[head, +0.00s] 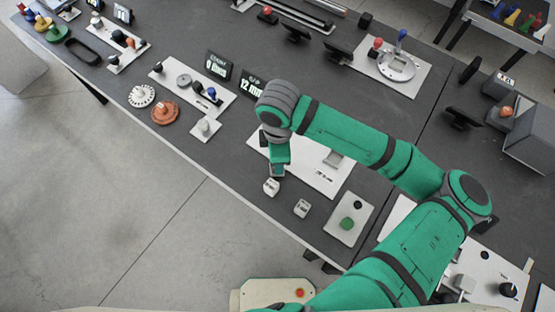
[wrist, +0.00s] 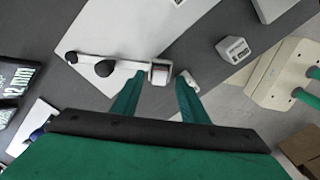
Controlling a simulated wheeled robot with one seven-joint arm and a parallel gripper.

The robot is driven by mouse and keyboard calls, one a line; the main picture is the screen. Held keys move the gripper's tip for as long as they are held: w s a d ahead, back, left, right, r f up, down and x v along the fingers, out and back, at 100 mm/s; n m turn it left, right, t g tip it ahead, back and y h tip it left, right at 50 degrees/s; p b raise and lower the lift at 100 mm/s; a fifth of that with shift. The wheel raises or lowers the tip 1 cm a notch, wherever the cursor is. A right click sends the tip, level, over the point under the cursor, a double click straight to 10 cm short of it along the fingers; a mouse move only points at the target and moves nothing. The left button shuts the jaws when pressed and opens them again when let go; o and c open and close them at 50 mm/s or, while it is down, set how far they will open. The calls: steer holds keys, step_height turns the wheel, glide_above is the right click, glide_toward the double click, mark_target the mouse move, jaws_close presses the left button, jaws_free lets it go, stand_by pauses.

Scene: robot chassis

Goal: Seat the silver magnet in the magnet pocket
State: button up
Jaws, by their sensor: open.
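My gripper (head: 277,173) is open above the front edge of a white board (head: 318,181). In the wrist view its two green fingers (wrist: 165,80) stand either side of a small pale block (wrist: 160,73); a gap shows towards the right finger. Whether a finger touches it I cannot tell. A similar pale block (head: 271,187) shows just below my gripper in the head view. A second white block with dark lettering (head: 302,208) lies to its right, and also shows in the wrist view (wrist: 233,49). I cannot tell for certain which thing is the silver magnet or the pocket.
A pale bar with two black knobs (wrist: 104,68) lies left of the fingers. A grey piece (head: 333,159) sits on the board, partly behind my arm. A small display (head: 251,86) stands behind; the table edge is close in front.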

step_height(320, 180, up, 9)
stand_by(0.3)
stand_by(0.5)
